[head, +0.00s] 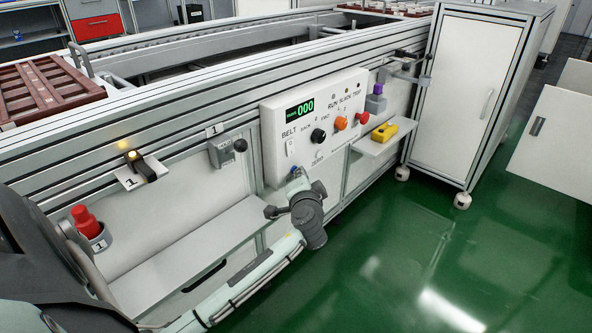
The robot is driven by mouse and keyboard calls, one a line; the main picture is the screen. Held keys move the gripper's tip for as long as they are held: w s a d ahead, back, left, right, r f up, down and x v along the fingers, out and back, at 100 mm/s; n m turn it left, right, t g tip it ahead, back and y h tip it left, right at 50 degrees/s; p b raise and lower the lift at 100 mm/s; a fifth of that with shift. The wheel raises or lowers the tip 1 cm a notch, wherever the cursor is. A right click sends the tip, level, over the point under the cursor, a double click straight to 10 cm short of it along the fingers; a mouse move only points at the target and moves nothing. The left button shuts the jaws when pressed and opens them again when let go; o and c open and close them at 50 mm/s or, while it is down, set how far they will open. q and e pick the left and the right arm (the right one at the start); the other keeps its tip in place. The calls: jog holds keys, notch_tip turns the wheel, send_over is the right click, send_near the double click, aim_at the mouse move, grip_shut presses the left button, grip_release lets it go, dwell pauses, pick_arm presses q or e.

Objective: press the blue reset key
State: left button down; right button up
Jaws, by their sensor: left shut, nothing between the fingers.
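The control panel (287,116) is a white box with a green-on-black display reading 000, on the front of the conveyor. A small blue spot (295,171) shows at its lower left edge, mostly covered by my left wrist; I cannot tell whether it is the blue reset key. My left gripper (271,211) is shut and empty, just below the panel's lower left corner. Whether it touches anything cannot be told. My right gripper is not in view.
The panel also carries a black knob (318,136), an orange knob (340,123) and a red button (361,118). A yellow object (384,132) lies on a small shelf to the right. A white cabinet (455,95) stands beyond.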

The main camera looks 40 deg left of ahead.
pick_arm(q)
jog(key=shift+d, duration=0.45)
jog(key=shift+d, duration=0.1)
jog(key=d, duration=0.5)
jog(key=shift+s+d, duration=0.25)
jog(key=shift+d, duration=0.15)
dwell(0.6)
